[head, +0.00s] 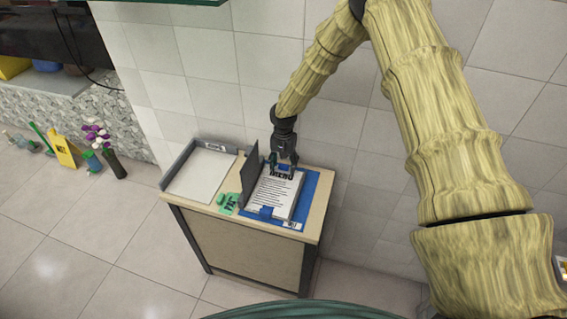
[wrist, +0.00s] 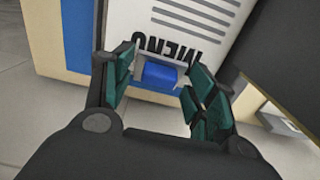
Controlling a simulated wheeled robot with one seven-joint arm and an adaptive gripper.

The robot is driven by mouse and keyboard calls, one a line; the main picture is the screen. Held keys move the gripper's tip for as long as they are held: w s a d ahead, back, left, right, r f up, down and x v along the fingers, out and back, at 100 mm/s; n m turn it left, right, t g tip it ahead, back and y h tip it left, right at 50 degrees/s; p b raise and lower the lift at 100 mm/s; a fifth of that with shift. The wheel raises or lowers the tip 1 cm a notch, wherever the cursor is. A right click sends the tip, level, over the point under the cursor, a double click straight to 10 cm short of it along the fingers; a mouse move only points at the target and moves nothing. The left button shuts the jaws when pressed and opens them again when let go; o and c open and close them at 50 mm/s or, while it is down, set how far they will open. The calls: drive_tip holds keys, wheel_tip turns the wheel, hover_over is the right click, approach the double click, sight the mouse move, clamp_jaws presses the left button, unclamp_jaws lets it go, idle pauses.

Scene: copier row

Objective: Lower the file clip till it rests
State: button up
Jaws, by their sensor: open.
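A blue file clip (wrist: 158,75) sits at the MENU end of a white stack of printed sheets (head: 272,195), in the wrist view. My gripper (wrist: 155,90) is open, with one finger on each side of this clip. I cannot tell whether the fingers touch it. In the head view my gripper (head: 285,165) is over the far end of the stack and mostly hides this clip. A second blue clip (head: 266,212) shows at the near edge of the stack. The stack lies on a blue mat (head: 312,190) on the cabinet top.
A dark upright panel (head: 249,175) stands close left of the stack. Further left are a grey tray with white paper (head: 200,170) and a green piece with small dark items (head: 228,203). The tiled wall is behind. A yellow floor sign (head: 62,148) and vases stand far left.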

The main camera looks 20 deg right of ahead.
drive_tip(key=c, duration=1)
drive_tip(key=shift+f, duration=0.1)
drive_tip(key=shift+c, duration=0.2)
drive_tip(key=shift+s+a+f+b, duration=0.15)
drive_tip(key=shift+f+b, duration=0.05)
drive_tip(key=shift+b, duration=0.5)
drive_tip(key=shift+s+a+f+t+h+b, duration=0.15)
drive_tip(key=shift+t+h+b, duration=0.4)
drive_tip(key=shift+b, duration=0.3)
drive_tip(key=shift+t+b, duration=0.35)
drive_tip(key=shift+b, duration=0.2)
drive_tip(key=o, duration=1)
drive_tip(key=shift+o, duration=0.2)
